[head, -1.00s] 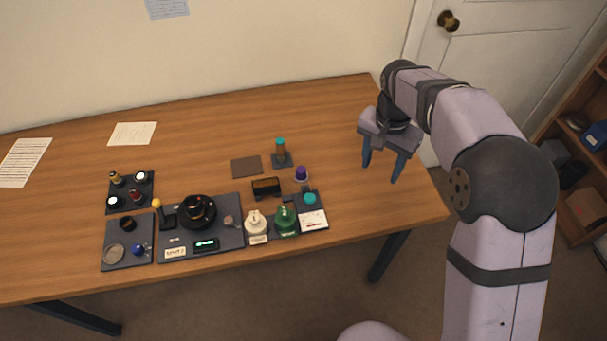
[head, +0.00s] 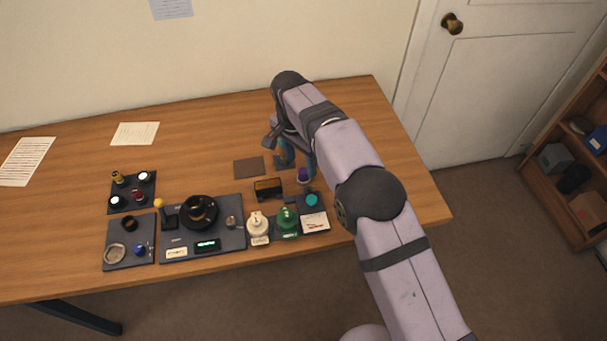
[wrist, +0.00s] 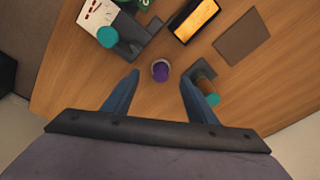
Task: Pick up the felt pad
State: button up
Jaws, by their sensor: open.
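A flat brown square (head: 249,168), which looks like the felt pad, lies on the bare table behind the small black box. It also shows in the wrist view (wrist: 241,37), at the upper right. My gripper (head: 297,163) is open and empty, to the right of the pad and apart from it. In the wrist view, my fingers (wrist: 160,80) point down toward a purple-topped item (wrist: 161,71), which shows between the fingertips. The head view partly hides my fingers behind my arm.
A teal-topped post in a dark holder (wrist: 204,88) stands beside my right finger in the wrist view. A black box with an amber window (head: 267,188) sits in front of the pad.

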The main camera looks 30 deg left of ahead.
aim_at(304, 171)
jog(key=shift+w+f+p, duration=0.2)
jog(key=shift+f+p, duration=0.2)
jog(key=shift+f, duration=0.55)
jog(key=shift+w+f+p, duration=0.2)
jog(key=shift+f+p, duration=0.15)
jog(key=shift+f, duration=0.6)
jog(key=shift+w+f+p, duration=0.2)
jog(key=shift+f+p, duration=0.2)
jog(key=shift+f, duration=0.55)
jog(key=c, duration=1.1)
jog(key=shift+r, duration=0.1)
notch_tip(304, 171, up, 10)
jog(key=shift+f+b, duration=0.1)
jog(key=shift+b, duration=0.85)
